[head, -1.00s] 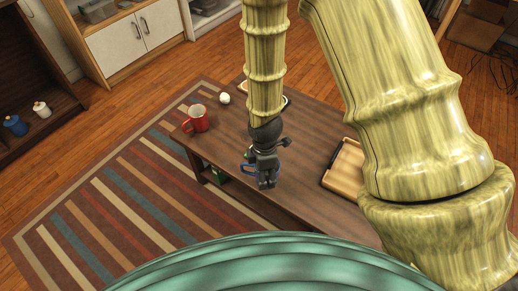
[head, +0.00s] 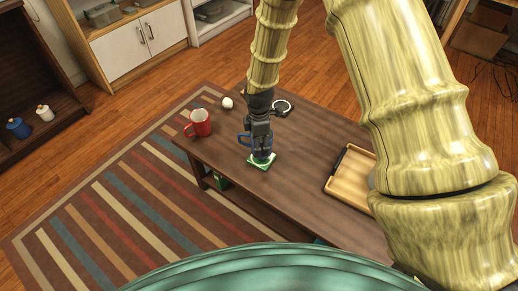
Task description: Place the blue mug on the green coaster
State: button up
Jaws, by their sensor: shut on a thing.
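My gripper (head: 261,146) points down over the wooden table and is shut on the blue mug (head: 243,140). The gripper covers much of the mug; its blue handle shows to the left of the fingers. The green coaster (head: 262,167) lies on the table directly below the mug, with its near edge and corners showing. The mug looks upright and very low over the coaster. I cannot tell whether its base touches the coaster.
A red mug (head: 201,121) and a small white ball (head: 227,103) stand at the table's left end. A white-and-black round thing (head: 283,107) lies behind my gripper. A wooden tray (head: 352,174) lies to the right. The table between tray and coaster is clear.

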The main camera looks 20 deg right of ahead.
jog(key=shift+f+b, duration=0.4)
jog(key=shift+f, duration=1.4)
jog(key=shift+r, duration=0.1)
jog(key=o, duration=1.2)
jog(key=shift+o, duration=0.2)
notch_tip(320, 180, up, 12)
jog(key=p, duration=0.2)
